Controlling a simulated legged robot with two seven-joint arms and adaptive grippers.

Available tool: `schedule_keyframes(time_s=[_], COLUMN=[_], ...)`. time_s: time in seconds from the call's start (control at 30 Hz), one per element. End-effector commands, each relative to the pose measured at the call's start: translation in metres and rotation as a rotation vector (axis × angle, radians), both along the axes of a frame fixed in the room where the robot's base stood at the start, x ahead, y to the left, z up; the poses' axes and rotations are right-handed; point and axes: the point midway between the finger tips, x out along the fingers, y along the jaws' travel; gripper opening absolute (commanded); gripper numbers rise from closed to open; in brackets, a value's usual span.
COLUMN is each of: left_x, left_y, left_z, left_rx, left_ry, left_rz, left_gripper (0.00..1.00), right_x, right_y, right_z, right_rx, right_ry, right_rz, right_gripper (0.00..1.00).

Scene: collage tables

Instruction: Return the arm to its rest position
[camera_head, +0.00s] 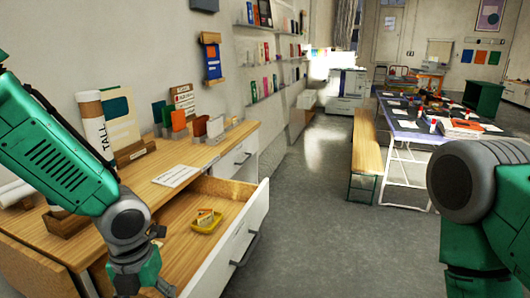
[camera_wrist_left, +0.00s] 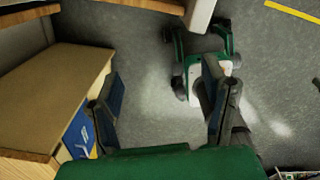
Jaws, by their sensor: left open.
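My left arm (camera_head: 60,150) comes in from the left in the head view, reaching down beside the wooden desk. My left gripper (camera_head: 145,280) hangs low at the bottom edge of that view, in front of the open drawer (camera_head: 180,240).
A yellow tray (camera_head: 203,229) with small pieces sits in the open drawer. The wooden desk top (camera_head: 150,188) holds a tall tube (camera_head: 93,125), card holders and a white card (camera_head: 176,175). A bench (camera_head: 367,152) and a work table (camera_head: 410,130) stand right. The middle floor is clear.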

Motion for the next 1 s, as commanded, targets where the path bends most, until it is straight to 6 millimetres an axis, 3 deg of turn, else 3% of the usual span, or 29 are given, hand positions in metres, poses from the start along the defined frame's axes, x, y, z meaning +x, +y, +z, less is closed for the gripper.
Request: schedule_keyframes(time_s=[0.27, 0.57, 0.77, 1.0], left_x=[-0.017, -0.052, -0.09, -0.158], left_y=[-0.005, -0.011, -0.011, 0.013], left_z=[-0.027, -0.072, -0.117, -0.174], left_rx=[-0.043, -0.096, -0.111, -0.065], left_ry=[0.032, 0.093, 0.156, 0.174], left_rz=[0.223, 0.667, 1.181, 2.107], left_gripper=[0.67, 0.67, 0.67, 0.67], right_x=[0.0, 0.0, 0.0, 0.0], right_y=[0.0, 0.0, 0.0, 0.0], right_z=[0.0, 0.0, 0.0, 0.0], right_rx=[0.0, 0.0, 0.0, 0.0], right_ry=[-0.001, 0.0, 0.0, 0.0], right_rz=[0.0, 0.0, 0.0, 0.0], right_gripper=[0.4, 0.4, 0.4, 0.4])
